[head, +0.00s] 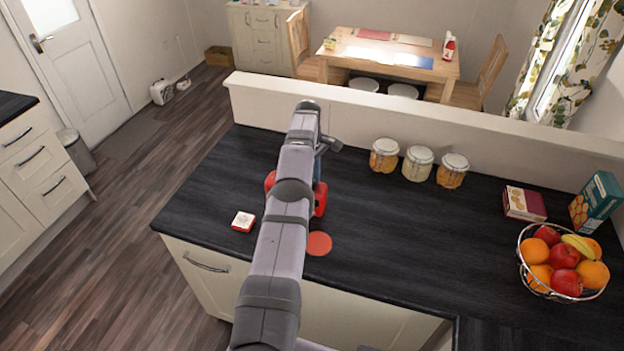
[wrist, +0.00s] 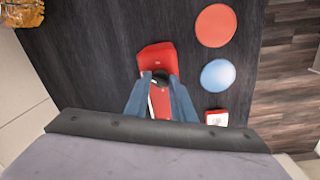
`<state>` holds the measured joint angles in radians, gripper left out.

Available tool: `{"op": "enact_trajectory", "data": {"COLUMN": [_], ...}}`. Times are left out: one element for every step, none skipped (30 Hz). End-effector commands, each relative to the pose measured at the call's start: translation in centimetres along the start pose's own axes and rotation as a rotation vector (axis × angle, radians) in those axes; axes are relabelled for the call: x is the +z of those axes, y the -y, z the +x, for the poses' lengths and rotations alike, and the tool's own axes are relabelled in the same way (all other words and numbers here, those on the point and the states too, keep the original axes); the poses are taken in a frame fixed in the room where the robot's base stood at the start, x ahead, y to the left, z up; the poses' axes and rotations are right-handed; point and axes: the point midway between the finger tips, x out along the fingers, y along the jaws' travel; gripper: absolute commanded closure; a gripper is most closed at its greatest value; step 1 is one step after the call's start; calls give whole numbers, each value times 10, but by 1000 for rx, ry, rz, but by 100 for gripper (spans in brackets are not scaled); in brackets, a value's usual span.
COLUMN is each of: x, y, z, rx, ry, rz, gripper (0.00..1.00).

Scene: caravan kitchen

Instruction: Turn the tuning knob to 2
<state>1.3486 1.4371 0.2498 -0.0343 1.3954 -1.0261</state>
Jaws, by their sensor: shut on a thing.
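A red device (wrist: 155,55) lies on the dark worktop below my gripper (wrist: 160,77) in the wrist view. My two blue-grey fingers are closed around a small dark knob-like part (wrist: 160,76) on it. A pale strip shows between the fingers, lower on the device. The knob's markings and pointer cannot be read. In the head view the red device (head: 320,199) shows only at both sides of my arm, which hides its middle, the knob and my fingertips.
A red disc (head: 318,243), a blue disc (wrist: 218,75) and a small white-and-red box (head: 243,221) lie near the device. Three jars (head: 418,164) stand along the low wall (head: 480,140). A fruit basket (head: 538,290) and cartons (head: 524,204) are at right. The worktop's middle right is clear.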

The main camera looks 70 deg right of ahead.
Motion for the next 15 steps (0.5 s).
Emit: {"op": "enact_trajectory", "data": {"x": [1, 1, 1, 1, 1, 1, 1, 1, 1, 1, 1, 1, 1, 1, 1], "y": [0, 0, 0, 0, 0, 1, 0, 0, 1, 0, 0, 0, 0, 0, 0], "z": [1, 1, 1, 1, 1, 1, 1, 1, 1, 1, 1, 1, 1, 1, 1], "rx": [0, 0, 0, -1, -1, -1, -1, -1, -1, -1, -1, -1, -1, -1, -1], "ry": [4, 4, 5, 5, 5, 5, 6, 6, 6, 6, 6, 5, 5, 5, 5], "rz": [16, 25, 31, 33, 33, 33, 33, 32, 32, 32, 32, 32, 32, 32, 32], "gripper": [100, 100, 100, 100, 100, 100, 100, 100, 100, 100, 100, 68, 61, 59, 59]}}
